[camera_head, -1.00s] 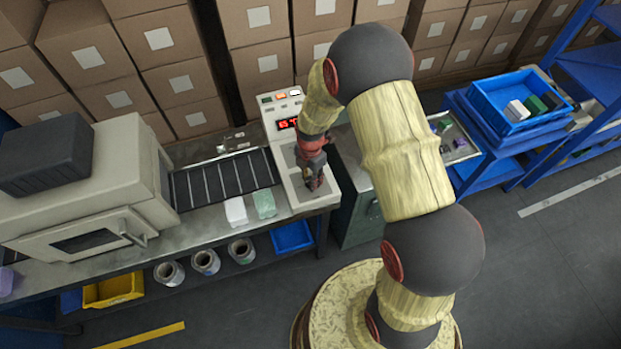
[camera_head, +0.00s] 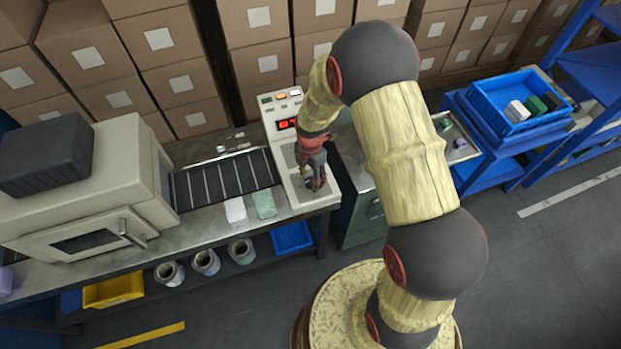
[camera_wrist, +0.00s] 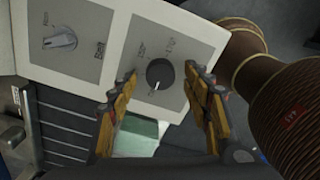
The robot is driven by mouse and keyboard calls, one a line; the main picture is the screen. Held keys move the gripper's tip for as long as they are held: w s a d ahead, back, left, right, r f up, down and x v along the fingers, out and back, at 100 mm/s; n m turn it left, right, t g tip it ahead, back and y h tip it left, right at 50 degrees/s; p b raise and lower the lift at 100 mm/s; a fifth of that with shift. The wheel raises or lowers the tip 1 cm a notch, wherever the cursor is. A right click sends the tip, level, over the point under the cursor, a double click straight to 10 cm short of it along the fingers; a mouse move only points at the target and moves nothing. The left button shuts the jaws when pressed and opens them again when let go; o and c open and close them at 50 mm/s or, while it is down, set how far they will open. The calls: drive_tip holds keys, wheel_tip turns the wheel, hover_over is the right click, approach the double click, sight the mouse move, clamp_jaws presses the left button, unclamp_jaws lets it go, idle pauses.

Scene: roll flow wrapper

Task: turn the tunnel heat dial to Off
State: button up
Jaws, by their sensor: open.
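A pale control panel (camera_wrist: 118,62) fills the upper left of the wrist view and carries two dials. A round black dial (camera_wrist: 160,73) with a small light and red mark lies between my fingertips. A silver-grey dial (camera_wrist: 61,41) sits on the panel to the left. In the head view my gripper (camera_head: 315,183) is over the panel's front part and hides the dials.
A red lit display (camera_head: 286,124) and several coloured buttons (camera_head: 281,96) are at the panel's back. A belt (camera_head: 222,184) and a large beige machine (camera_head: 85,180) stand to the left. White and green packs (camera_head: 263,204) lie just left of the panel.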

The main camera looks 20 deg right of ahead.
sight(311, 181)
wheel_tip(311, 181, up, 11)
drive_tip(key=shift+f, duration=0.2)
idle(0.6)
